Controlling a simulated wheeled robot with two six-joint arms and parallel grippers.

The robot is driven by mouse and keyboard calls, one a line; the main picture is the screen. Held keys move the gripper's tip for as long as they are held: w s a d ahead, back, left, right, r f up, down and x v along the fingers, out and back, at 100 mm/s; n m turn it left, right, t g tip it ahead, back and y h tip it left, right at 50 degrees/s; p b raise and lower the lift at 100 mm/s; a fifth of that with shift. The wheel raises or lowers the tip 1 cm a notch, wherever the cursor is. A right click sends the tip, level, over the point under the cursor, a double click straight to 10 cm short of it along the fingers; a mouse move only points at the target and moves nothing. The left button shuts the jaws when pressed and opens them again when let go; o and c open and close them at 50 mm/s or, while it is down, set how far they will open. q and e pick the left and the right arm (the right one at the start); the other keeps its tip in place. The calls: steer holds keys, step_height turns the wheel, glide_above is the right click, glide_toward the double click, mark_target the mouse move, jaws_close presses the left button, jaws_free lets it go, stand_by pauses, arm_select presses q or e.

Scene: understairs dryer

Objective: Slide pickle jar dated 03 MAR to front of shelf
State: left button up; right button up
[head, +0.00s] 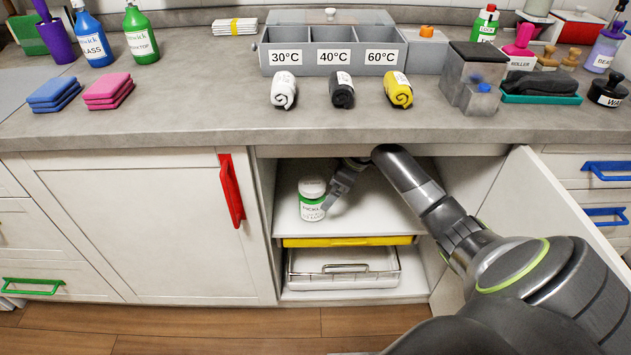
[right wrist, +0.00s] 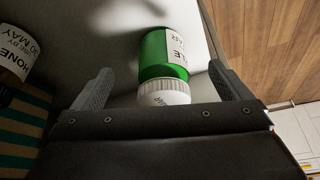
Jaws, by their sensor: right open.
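The pickle jar (head: 312,200) has a white lid and a green and white label. It stands upright on the upper shelf (head: 375,222) of the open cupboard, near its front left; its date is not legible. In the right wrist view the green jar (right wrist: 160,52) with white lid (right wrist: 164,93) lies between the two fingers. My right gripper (head: 338,190) reaches into the cupboard, just right of the jar, and is open (right wrist: 161,66). I cannot tell whether a finger touches the jar. My left gripper is not in view.
Another jar (right wrist: 18,58), labelled 30 MAY, shows at the left of the right wrist view, above a teal and brown striped surface (right wrist: 20,130). Below the shelf are a yellow tray (head: 345,241) and a wire-handled bin (head: 345,270). The cupboard door (head: 520,195) stands open at right.

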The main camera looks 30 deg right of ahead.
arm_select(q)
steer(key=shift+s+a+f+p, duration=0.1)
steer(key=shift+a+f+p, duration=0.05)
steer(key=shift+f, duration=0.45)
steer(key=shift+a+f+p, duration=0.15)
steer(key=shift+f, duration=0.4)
arm_select(e)
steer(key=s+d, duration=0.3)
steer(key=s, duration=0.2)
steer(key=shift+d, duration=0.4)
